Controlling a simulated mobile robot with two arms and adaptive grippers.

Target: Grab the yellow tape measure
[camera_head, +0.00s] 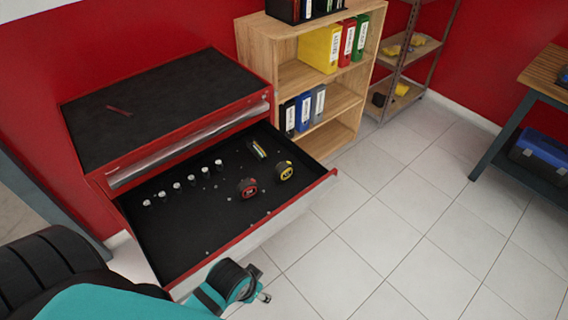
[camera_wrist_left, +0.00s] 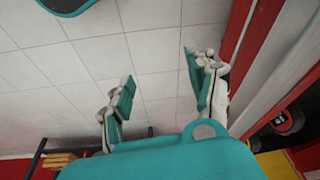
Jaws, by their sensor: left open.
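The yellow tape measure (camera_head: 285,171), black with a yellow face, lies in the open drawer (camera_head: 190,235) near its right end. A similar red tape measure (camera_head: 247,187) lies just left of it. My left gripper (camera_head: 262,296) is outside the drawer, beyond its front edge and below both tape measures in the head view. In the left wrist view my left gripper (camera_wrist_left: 160,95) has its fingers spread, with only floor between them. A dark, red-marked round object (camera_wrist_left: 288,122) shows at the right of that view, off to the side of the fingers. My right gripper is not in view.
The drawer belongs to a red tool cabinet (camera_head: 165,105) and also holds several small sockets (camera_head: 177,186) and a small striped item (camera_head: 257,149). A wooden shelf with binders (camera_head: 320,48) stands behind. The tiled floor (camera_head: 400,230) at right is clear.

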